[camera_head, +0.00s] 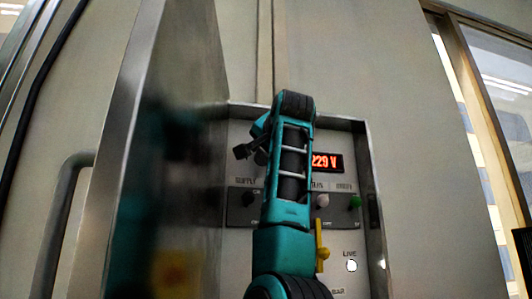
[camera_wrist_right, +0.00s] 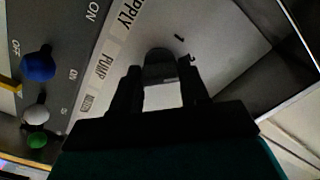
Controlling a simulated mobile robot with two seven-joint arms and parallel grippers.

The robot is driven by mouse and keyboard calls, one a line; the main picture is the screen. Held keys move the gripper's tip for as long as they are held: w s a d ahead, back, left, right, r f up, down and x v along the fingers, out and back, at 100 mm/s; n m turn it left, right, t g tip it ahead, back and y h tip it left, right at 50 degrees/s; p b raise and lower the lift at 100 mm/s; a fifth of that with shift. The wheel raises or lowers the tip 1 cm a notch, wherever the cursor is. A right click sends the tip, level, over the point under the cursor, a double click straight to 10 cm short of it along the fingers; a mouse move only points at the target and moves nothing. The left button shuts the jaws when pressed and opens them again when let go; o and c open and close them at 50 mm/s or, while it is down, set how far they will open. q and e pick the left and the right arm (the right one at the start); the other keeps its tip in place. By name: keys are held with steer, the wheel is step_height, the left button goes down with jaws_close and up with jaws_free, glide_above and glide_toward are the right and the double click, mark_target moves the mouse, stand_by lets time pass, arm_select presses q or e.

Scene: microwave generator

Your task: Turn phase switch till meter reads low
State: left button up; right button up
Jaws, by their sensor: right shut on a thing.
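The meter (camera_head: 326,161) glows red on the panel in the head view and reads 229 V, its left edge close behind my arm. In the right wrist view a dark round knob (camera_wrist_right: 160,62), with small numbers marked beside it, sits between the fingers of my right gripper (camera_wrist_right: 163,88). It appears to be the phase switch. The gripper is shut on it. In the head view my right arm covers the middle of the panel, and the switch is hard to make out there. My left gripper is not in view.
A metal cabinet door (camera_head: 165,130) stands open at the left. Below the meter are a white knob (camera_head: 322,201) and a green knob (camera_head: 355,202); a blue knob (camera_wrist_right: 38,66) shows in the wrist view. A yellow lever (camera_head: 320,245) and a white LIVE lamp (camera_head: 351,265) sit lower.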

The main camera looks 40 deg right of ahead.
steer(key=shift+c, duration=1.2)
steer(key=shift+n, duration=4.5)
steer(key=o, duration=1.1)
steer(key=shift+c, duration=0.2)
